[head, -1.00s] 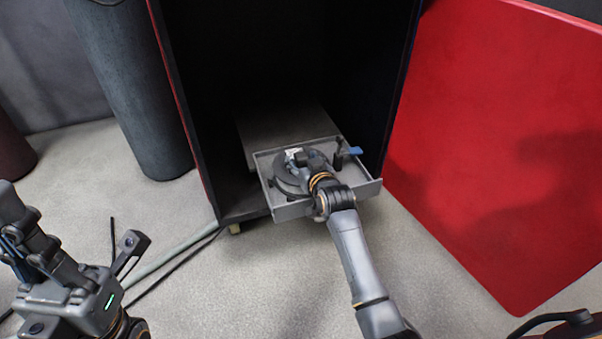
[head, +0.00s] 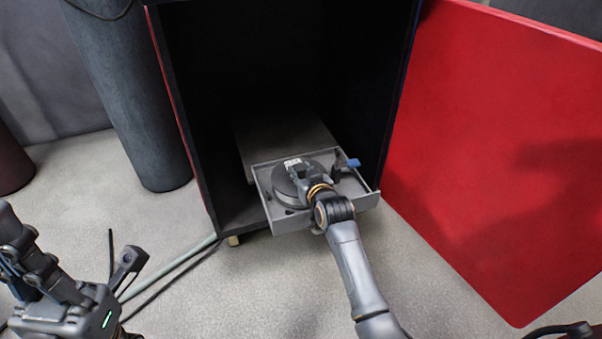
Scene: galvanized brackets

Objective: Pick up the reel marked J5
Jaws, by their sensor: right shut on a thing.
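The reel (head: 283,185) is a dark round disc with a white label (head: 292,162) on its top. The label is too small to read. The reel is within the open grey drawer's outline; I cannot tell whether it touches the drawer floor. My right gripper (head: 302,178) reaches in from the front and is shut on the reel, covering part of its top. The fingertips are mostly hidden. My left gripper (head: 75,262) is at the lower left, well away from the drawer, with its fingers apart and empty.
The grey drawer (head: 318,215) juts from a dark cabinet (head: 202,165). A small blue-tipped part (head: 352,163) stands at the drawer's right. A red panel (head: 490,150) is on the right, a grey cylinder (head: 135,100) on the left. Cables (head: 175,268) cross the floor.

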